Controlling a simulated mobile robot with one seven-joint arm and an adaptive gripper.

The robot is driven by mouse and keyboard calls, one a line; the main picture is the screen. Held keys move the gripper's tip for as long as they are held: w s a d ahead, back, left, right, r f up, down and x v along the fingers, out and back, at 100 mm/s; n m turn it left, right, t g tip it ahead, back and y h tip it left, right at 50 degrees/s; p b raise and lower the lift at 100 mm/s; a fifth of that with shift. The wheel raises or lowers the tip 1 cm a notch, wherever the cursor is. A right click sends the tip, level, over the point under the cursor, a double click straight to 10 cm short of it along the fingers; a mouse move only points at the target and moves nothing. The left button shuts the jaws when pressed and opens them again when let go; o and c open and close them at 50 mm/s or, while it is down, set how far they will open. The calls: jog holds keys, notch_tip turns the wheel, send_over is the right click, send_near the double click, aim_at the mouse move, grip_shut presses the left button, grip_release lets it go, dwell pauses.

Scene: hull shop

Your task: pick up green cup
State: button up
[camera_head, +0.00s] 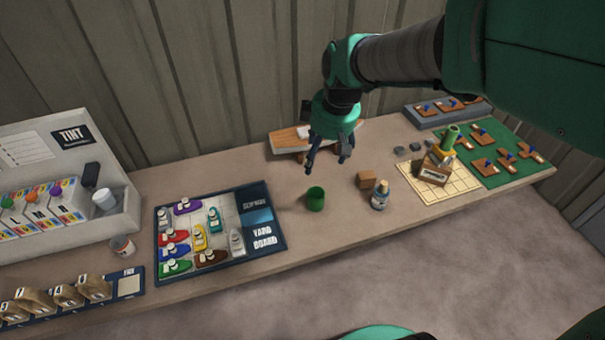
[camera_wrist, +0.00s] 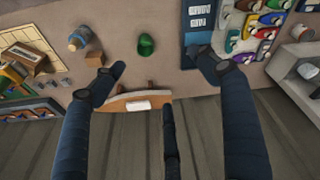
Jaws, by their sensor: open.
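The green cup (camera_head: 316,199) stands upright on the bench in the middle of the head view, with bare bench around it. In the wrist view the green cup (camera_wrist: 147,45) shows near the top centre, beyond the fingertips. My gripper (camera_head: 327,160) is open and empty above the back of the bench, behind and above the cup, apart from it. In the wrist view the gripper's fingers (camera_wrist: 160,72) are spread wide.
A bottle (camera_head: 379,195) and a wooden block (camera_head: 366,180) stand right of the cup. The yard board (camera_head: 263,217) with several toy boats lies to the left. A wooden piece with a white label (camera_head: 289,138) is behind, near the gripper. Bench front is clear.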

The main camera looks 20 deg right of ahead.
jog(key=w+d+f+n, duration=0.2)
jog(key=w+f, duration=0.2)
jog(key=f, duration=0.3)
jog(key=w+d+f+n+g, duration=0.1)
jog(key=w+f, duration=0.3)
jog(key=f, duration=0.4)
jog(key=w+d+f+n+g, duration=0.1)
jog(key=w+d+f+n, duration=0.2)
jog(key=w+f, duration=0.2)
notch_tip(320, 180, down, 3)
jog(key=shift+d+r+y, duration=0.15)
jog(key=shift+r+y, duration=0.05)
jog(key=shift+y, duration=0.2)
jog(key=shift+f, duration=0.1)
jog(key=b, duration=0.1)
send_near(316, 197)
jog(key=shift+s+a+f, duration=0.25)
jog(key=shift+s+a, duration=0.2)
jog(key=shift+s+a+f, duration=0.25)
jog(key=shift+s+a, duration=0.15)
jog(key=shift+s, duration=0.05)
jog(key=shift+f, duration=0.1)
jog(key=shift+w+a+f+b, duration=0.15)
jog(key=shift+f+b, duration=0.5)
jog(key=shift+f, duration=1.85)
jog(key=c, duration=1.3)
